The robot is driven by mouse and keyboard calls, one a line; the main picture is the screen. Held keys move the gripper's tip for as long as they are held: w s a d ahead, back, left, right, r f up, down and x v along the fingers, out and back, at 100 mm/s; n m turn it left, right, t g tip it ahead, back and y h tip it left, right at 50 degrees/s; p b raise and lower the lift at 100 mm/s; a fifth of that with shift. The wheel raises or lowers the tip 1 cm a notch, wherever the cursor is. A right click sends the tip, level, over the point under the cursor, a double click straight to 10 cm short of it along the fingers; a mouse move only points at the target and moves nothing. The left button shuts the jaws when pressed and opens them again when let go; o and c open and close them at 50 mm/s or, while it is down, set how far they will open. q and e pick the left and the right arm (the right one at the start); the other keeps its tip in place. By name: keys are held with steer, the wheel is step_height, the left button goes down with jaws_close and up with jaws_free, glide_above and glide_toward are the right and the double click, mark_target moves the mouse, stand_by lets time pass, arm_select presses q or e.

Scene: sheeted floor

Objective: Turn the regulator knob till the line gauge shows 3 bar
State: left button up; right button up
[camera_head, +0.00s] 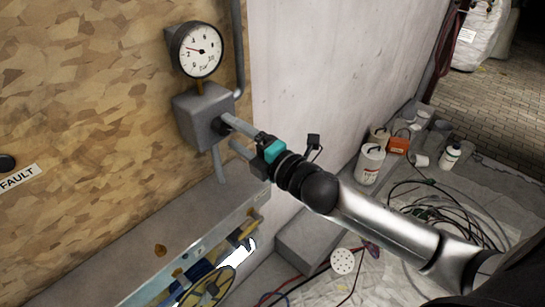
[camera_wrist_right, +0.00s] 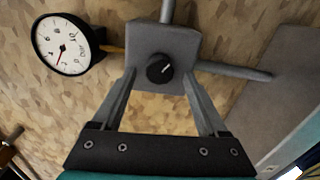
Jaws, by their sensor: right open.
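The line gauge (camera_head: 197,50) is a round white dial with a black rim, above the grey regulator box (camera_head: 199,113). Its red needle points left, close to the 2. The gauge (camera_wrist_right: 62,45) also shows in the right wrist view. The regulator knob (camera_wrist_right: 160,67) is small, round and black with a white mark pointing to the upper right. My right gripper (camera_wrist_right: 159,76) is open, with one finger to each side of the knob and visible gaps between. In the head view the right gripper (camera_head: 233,130) reaches the box front, and its fingers mostly hide the knob. My left gripper is not in view.
A grey pipe (camera_head: 238,45) runs up beside the gauge. A grey ledge (camera_head: 190,220) lies below the box. A FAULT label (camera_head: 19,177) is on the chipboard wall at left. Cans, bottles and cables (camera_head: 430,205) lie on the sheeted floor at right.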

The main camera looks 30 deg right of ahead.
steer(key=b+v, duration=0.2)
steer(key=v, duration=1.1)
steer(key=shift+s, duration=0.2)
stand_by(0.3)
steer(key=w+d+f+m+g+h+b, duration=0.1)
steer(key=d+f+m+h+b, duration=0.2)
steer(key=f, duration=0.6)
steer(key=d+f+m+g+h+b, duration=0.1)
steer(key=d+f+m+h, duration=0.3)
steer(key=f, duration=0.6)
steer(key=s+d+f+m+g+b, duration=0.2)
steer(key=s+f+m, duration=0.1)
steer(key=f, duration=0.8)
steer(key=s+d+f+m+g+b, duration=0.2)
steer(key=s+f+g, duration=0.1)
steer(key=f, duration=0.8)
steer(key=s+a+f+m+g+b, duration=0.25)
steer(key=s+f, duration=0.35)
steer(key=f, duration=0.4)
steer(key=s+a+f+m+g+b, duration=0.1)
steer(key=s+a+f+m+g, duration=0.15)
steer(key=s+f, duration=0.55)
steer(key=s+a+f+m+g+b, duration=0.3)
steer(key=s+a+f, duration=0.4)
steer(key=s+f, duration=0.4)
steer(key=shift+s+g+y, duration=0.4)
steer(key=shift+s+g, duration=0.1)
steer(key=shift+s, duration=0.3)
